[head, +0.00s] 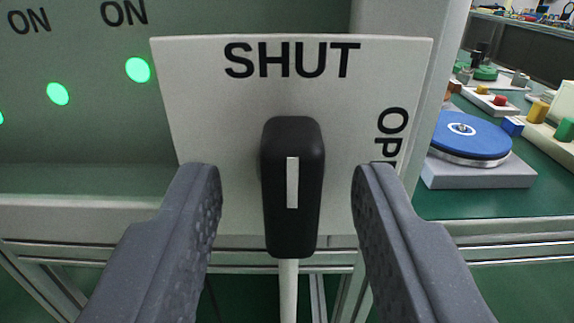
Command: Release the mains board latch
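The latch plate (205,90) is a pale panel marked SHUT at the top and, turned sideways at the right, letters that begin OP; the rest of that word is hidden behind my right finger. The black latch handle (292,230) stands upright, with a white stripe on its face in line with SHUT. My gripper (286,190) is open, with one grey finger on each side of the handle. Gaps show between the handle and both fingers. A white rod shows below the handle.
The grey-green board (70,120) at left has green lights (138,69) under ON labels. At right, a green bench (455,205) carries a blue disc (470,140) on a grey base and several small coloured parts. Metal rails run below.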

